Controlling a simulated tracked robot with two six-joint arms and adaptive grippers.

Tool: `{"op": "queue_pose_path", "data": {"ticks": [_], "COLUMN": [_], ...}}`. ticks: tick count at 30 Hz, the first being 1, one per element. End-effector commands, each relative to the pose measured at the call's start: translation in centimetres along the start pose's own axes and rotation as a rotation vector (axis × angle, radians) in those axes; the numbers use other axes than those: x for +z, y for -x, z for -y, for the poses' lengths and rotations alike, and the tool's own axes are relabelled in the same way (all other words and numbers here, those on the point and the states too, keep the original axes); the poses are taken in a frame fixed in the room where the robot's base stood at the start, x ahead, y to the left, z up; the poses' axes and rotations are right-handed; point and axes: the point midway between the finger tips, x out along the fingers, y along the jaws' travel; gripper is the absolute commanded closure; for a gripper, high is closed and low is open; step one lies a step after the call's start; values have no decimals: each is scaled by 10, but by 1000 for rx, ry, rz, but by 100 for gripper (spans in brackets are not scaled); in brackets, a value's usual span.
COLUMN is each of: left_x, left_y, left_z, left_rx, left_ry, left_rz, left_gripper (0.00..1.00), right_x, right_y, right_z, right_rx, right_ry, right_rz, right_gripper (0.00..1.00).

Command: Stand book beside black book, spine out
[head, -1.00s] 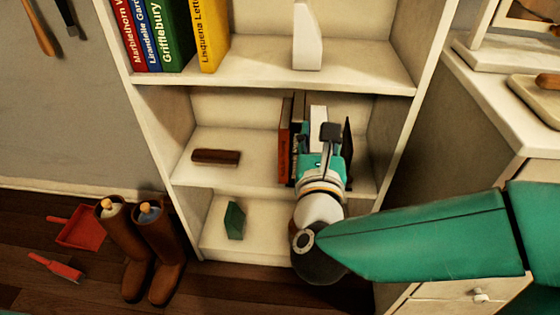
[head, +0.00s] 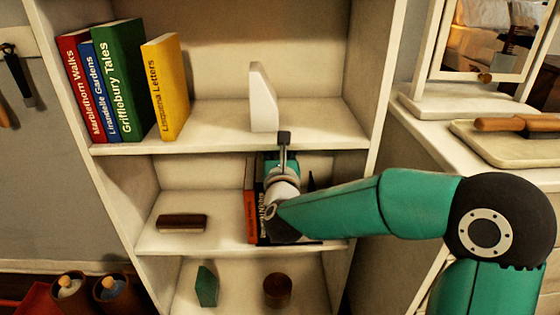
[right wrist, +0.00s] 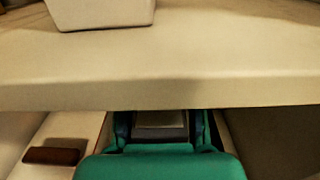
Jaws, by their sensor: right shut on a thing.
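My right gripper (head: 283,168) reaches into the middle shelf compartment, just under the upper shelf board. In the right wrist view its two fingers (right wrist: 161,128) stand either side of a greyish block-like thing (right wrist: 160,118), which looks like the held book; its cover and spine are hidden. A black book with pale spine lettering (head: 261,214) stands upright on the middle shelf, spine outward, partly behind my arm. An orange-red book (head: 250,212) stands against its left side. My left gripper is not in view.
A dark upright piece (head: 312,181) stands right of my gripper. A brown block (head: 182,223) lies left on the middle shelf. The top shelf holds several books, including a yellow one (head: 167,88), and a white wedge (head: 263,98). A green block (head: 207,286) and brown cylinder (head: 278,290) sit below.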

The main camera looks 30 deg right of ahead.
Motion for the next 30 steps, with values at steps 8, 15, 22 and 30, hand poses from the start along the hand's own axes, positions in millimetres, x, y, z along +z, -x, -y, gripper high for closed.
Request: {"op": "queue_pose_path", "data": {"ticks": [8, 15, 22, 30], "left_x": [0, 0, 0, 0], "left_y": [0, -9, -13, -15], "left_z": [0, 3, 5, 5], "left_rx": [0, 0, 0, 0], "left_ry": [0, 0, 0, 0], "left_rz": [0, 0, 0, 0], "left_gripper": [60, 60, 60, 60], "right_x": [2, -19, -33, -34], "right_y": [-12, -13, -13, -13], "right_z": [1, 1, 1, 1], "right_rx": [-3, -2, -2, -2], "right_ry": [-1, 0, -1, -1], "right_rz": [6, 4, 7, 7], "right_gripper": [100, 100, 100, 100]}}
